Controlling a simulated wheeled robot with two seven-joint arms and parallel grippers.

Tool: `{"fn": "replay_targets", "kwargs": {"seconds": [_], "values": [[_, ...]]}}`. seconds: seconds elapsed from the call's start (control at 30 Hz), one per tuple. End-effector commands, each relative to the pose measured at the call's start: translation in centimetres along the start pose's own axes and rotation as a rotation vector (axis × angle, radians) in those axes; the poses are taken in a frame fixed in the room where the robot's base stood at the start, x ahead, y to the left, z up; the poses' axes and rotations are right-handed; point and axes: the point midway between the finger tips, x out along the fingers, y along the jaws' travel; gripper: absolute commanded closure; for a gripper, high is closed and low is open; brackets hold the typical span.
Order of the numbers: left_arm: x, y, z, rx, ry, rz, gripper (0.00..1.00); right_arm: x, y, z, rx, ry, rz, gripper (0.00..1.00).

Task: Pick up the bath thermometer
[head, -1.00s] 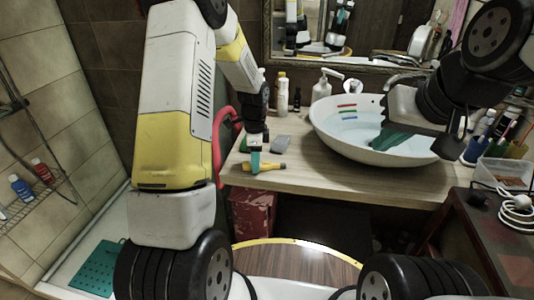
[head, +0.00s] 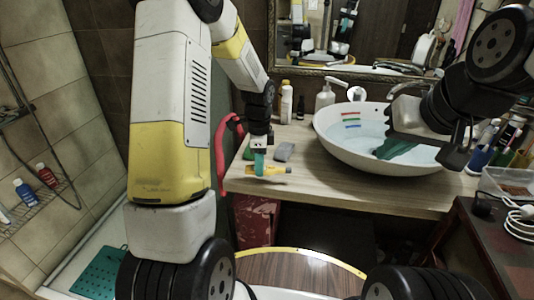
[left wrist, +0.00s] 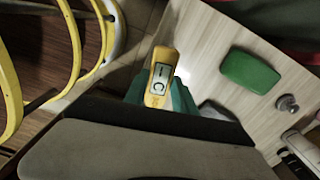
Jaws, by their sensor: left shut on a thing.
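The bath thermometer (head: 281,170) is a slim yellow-orange thing near the front left edge of the wooden counter (head: 345,190). My left gripper (head: 259,165) points down and is shut on it. The left wrist view shows the thermometer (left wrist: 160,78) with a grey, marked face between the green fingers (left wrist: 158,98). Whether it touches the counter I cannot tell. My right gripper (head: 398,149) has green fingers and hangs over the white basin (head: 350,155), away from the thermometer; its opening is not clear.
Bottles (head: 286,100) and a white pump dispenser (head: 325,97) stand further back. A clear box (head: 510,183) is at the right.

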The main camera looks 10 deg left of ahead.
Motion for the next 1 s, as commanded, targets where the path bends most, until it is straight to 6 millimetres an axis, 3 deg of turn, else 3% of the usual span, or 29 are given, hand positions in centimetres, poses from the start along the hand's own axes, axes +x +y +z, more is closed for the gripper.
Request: {"fn": "replay_targets", "kwargs": {"seconds": [0.3,0.5,0.7,1.0], "values": [[-0.9,8.2,-1.2,0.004,0.000,-0.003,1.00,0.0,0.0,0.0,0.000,0.000,0.000,1.00],[-1.2,11.7,-1.8,0.002,0.001,-0.002,1.00,0.0,0.0,0.0,0.000,0.000,0.000,1.00],[-1.3,13.1,-1.9,0.000,0.001,-0.003,1.00,0.0,0.0,0.0,0.000,0.000,0.000,1.00],[-1.3,13.2,-2.0,0.000,0.001,-0.003,1.00,0.0,0.0,0.0,0.000,0.000,0.000,1.00]]}}
